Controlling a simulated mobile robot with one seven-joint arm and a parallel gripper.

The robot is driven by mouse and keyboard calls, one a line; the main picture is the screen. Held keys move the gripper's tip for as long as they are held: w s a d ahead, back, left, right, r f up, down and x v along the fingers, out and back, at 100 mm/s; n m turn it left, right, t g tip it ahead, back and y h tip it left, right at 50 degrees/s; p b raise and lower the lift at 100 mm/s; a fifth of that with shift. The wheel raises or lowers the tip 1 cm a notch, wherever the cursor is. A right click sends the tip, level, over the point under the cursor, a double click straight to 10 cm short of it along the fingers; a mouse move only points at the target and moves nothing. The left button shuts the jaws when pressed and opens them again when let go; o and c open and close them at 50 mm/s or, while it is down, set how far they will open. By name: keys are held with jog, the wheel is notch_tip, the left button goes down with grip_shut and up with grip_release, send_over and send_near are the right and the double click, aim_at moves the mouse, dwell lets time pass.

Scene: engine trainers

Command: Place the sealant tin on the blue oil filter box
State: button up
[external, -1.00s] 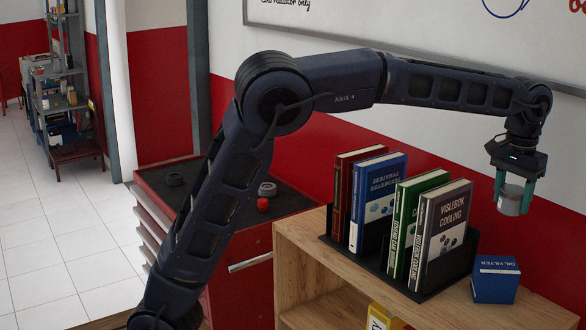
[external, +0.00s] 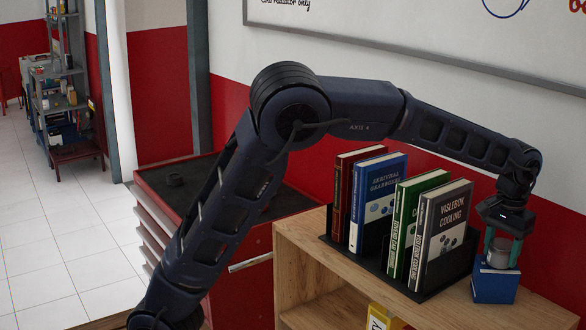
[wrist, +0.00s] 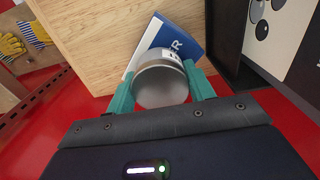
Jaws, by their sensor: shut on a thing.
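The sealant tin (external: 499,253) is a small grey metal can. My gripper (external: 501,258) is shut on it, one teal finger on each side. In the external view the tin is at the top of the blue oil filter box (external: 494,287); I cannot tell whether it touches. The box stands on the right end of the wooden shelf top. In the wrist view the tin (wrist: 161,80) sits between the teal fingers and covers part of the blue box (wrist: 185,40), whose white label partly shows.
A black rack (external: 420,289) of several books stands just left of the box on the wooden shelf unit (external: 300,250). The red wall and whiteboard (external: 420,35) are behind. Some bare shelf top lies in front of the box.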

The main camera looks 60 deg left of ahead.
aim_at(502, 243)
jog(key=shift+f, duration=0.1)
jog(key=o, duration=1)
notch_tip(502, 243, up, 12)
jog(key=shift+r, duration=0.15)
dwell(0.3)
